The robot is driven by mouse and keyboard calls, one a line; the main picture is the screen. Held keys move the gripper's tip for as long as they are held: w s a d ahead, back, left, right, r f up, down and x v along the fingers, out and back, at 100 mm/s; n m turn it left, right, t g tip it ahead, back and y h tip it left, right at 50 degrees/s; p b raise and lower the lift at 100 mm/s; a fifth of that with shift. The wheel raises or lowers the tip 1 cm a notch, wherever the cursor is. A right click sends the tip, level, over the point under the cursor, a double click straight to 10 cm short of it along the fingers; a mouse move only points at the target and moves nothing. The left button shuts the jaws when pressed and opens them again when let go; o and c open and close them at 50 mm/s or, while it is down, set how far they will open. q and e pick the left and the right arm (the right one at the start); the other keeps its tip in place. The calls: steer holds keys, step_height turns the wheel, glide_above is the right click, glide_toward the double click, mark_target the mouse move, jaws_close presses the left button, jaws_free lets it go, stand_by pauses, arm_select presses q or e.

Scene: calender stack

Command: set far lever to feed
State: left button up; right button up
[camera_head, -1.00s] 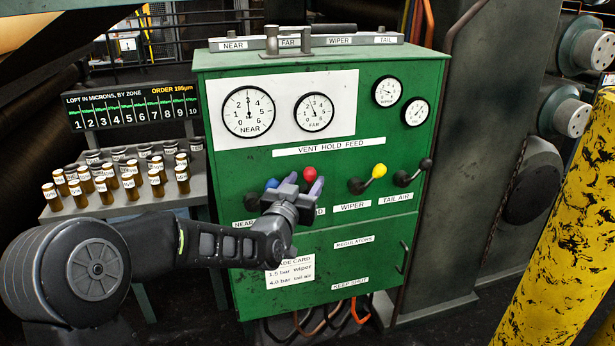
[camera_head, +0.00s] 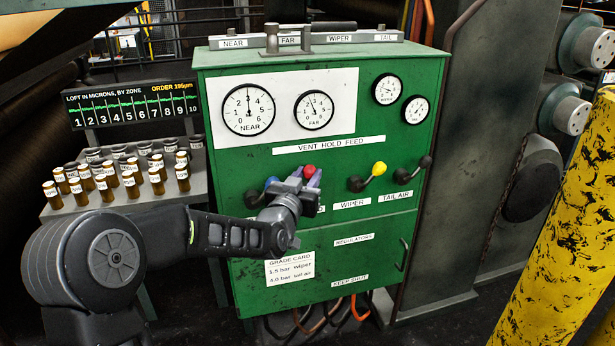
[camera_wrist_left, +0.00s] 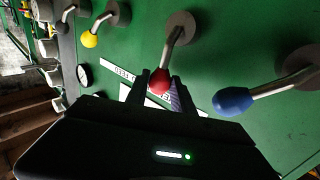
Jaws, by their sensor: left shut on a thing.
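The red-knobbed far lever (camera_head: 309,169) stands on the green panel between the blue-knobbed lever (camera_head: 271,182) and the yellow-knobbed wiper lever (camera_head: 379,168). My left gripper (camera_head: 307,178) is shut on its red knob; the gripper and wrist hide the shaft and part of the name label below it in the head view. In the left wrist view the red knob (camera_wrist_left: 160,81) sits between the two fingertips, with its metal shaft running up to a grey pivot. The blue knob (camera_wrist_left: 233,101) is apart from the fingers, to the right. My right gripper is out of view.
The black-knobbed tail air lever (camera_head: 426,162) is at the panel's right. A VENT HOLD FEED strip (camera_head: 328,146) runs above the levers, under the near gauge (camera_head: 249,110) and far gauge (camera_head: 314,110). Several small bottles stand on a shelf (camera_head: 130,208) at left.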

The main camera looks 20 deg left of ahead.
arm_select(q)
jaws_close()
stand_by(0.7)
steer(key=w+d+m+g+p, duration=0.1)
steer(key=m+p, duration=0.1)
steer(key=p, duration=0.3)
steer(key=w+d+m+g+y+p, duration=0.1)
steer(key=g+p, duration=0.1)
steer(key=p, duration=0.3)
steer(key=w+d+f+m+g+p, duration=0.1)
steer(key=d+m+p, duration=0.1)
steer(key=p, duration=0.3)
steer(key=shift+m+p, duration=0.3)
steer(key=shift+p, duration=0.1)
steer(key=shift+y, duration=0.3)
steer(key=o, duration=0.9)
jaws_free()
